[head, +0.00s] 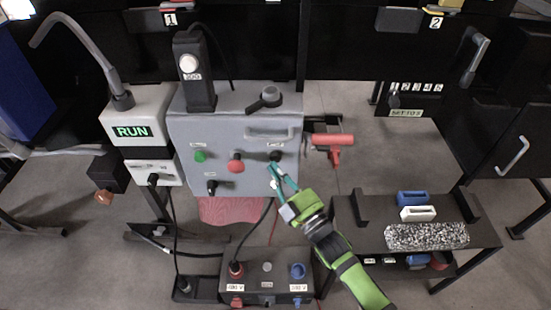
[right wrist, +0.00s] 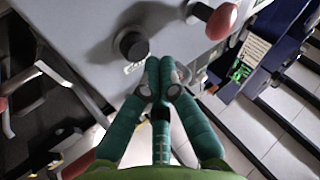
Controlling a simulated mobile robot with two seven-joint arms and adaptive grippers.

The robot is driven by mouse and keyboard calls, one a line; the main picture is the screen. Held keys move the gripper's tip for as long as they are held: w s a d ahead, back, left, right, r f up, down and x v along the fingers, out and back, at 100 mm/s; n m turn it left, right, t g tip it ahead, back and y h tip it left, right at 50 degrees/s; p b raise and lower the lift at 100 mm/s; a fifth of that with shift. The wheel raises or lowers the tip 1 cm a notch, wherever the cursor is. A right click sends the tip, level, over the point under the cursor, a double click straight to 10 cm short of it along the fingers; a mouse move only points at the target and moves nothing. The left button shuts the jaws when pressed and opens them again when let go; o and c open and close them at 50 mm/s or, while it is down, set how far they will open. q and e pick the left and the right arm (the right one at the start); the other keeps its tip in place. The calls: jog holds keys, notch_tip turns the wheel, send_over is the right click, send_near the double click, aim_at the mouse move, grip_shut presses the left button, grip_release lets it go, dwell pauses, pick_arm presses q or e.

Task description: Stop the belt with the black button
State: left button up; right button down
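The black button (head: 275,156) sits at the right of the grey control box (head: 215,130), in a row with a green button (head: 200,156) and a red mushroom button (head: 236,162). My right gripper (head: 277,172) is in front of the box, its fingertips just below the black button. In the right wrist view the black button (right wrist: 131,44) lies just up and left of the closed fingertips (right wrist: 161,64). The fingers are together with nothing between them. I cannot tell whether they touch the box. The display (head: 131,132) reads RUN in green. My left gripper is not in view.
A black switch (head: 211,186) sits low on the box, and a grey handle (head: 270,132) above the black button. A red-handled tool (head: 333,145) is right of the box. A socket box (head: 267,273) with cables stands below. A black table (head: 350,235) is at right.

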jog(key=shift+w, duration=0.1)
jog(key=shift+w, duration=0.35)
jog(key=shift+w+b, duration=0.4)
jog(key=shift+w, duration=0.1)
dwell(0.7)
jog(key=shift+s+r, duration=0.1)
jog(key=shift+s, duration=0.1)
jog(key=shift+s+p, duration=0.55)
jog(key=shift+s, duration=0.2)
